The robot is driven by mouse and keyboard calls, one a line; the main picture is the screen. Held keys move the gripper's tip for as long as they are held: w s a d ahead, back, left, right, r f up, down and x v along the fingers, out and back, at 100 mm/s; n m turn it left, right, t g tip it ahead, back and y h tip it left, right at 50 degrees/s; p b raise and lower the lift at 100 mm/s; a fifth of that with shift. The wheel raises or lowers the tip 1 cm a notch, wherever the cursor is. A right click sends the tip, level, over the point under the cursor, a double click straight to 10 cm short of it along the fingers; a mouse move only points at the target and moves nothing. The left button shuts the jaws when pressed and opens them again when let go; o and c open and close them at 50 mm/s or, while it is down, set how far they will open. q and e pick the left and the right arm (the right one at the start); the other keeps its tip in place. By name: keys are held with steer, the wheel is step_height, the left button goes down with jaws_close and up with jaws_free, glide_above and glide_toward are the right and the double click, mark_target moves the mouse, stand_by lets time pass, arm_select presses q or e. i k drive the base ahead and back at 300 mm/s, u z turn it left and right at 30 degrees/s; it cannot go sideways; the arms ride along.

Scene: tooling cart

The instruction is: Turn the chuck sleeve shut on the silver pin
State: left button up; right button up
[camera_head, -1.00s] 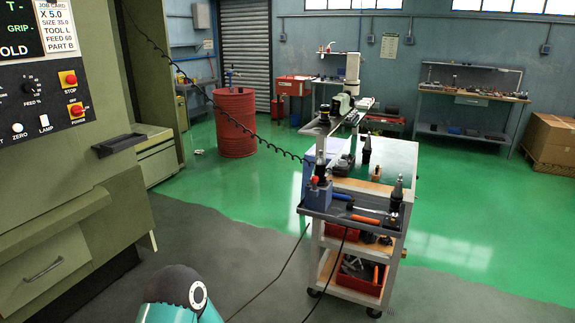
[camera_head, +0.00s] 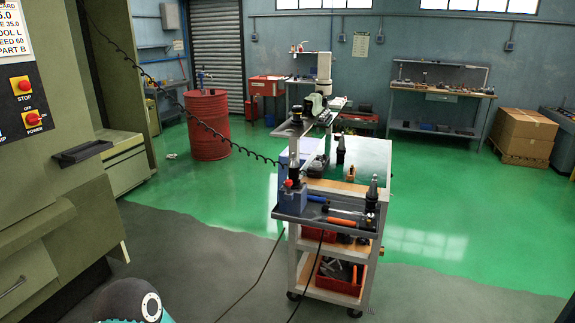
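The tooling cart (camera_head: 290,238) stands in the middle of the picture, some distance ahead. On its near tray (camera_head: 310,219) a dark upright tool holder (camera_head: 294,172) sits in a blue block (camera_head: 291,199) at the left corner. A second dark, cone-topped holder (camera_head: 371,196) stands at the right end of the tray. I cannot tell which one has the chuck sleeve, and the silver pin is too small to make out. Only a black and teal part of my own arm shows at the bottom left. Neither gripper is in view.
A green machine with a control panel (camera_head: 33,105) fills the left side. A red drum (camera_head: 207,125) stands behind it. Orange-handled tools (camera_head: 342,221) lie on the tray. Cables hang to the floor left of the cart. The floor right of the cart is clear.

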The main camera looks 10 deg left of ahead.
mark_target(293, 170)
steer(key=i, duration=1.55)
steer(key=z, duration=0.05)
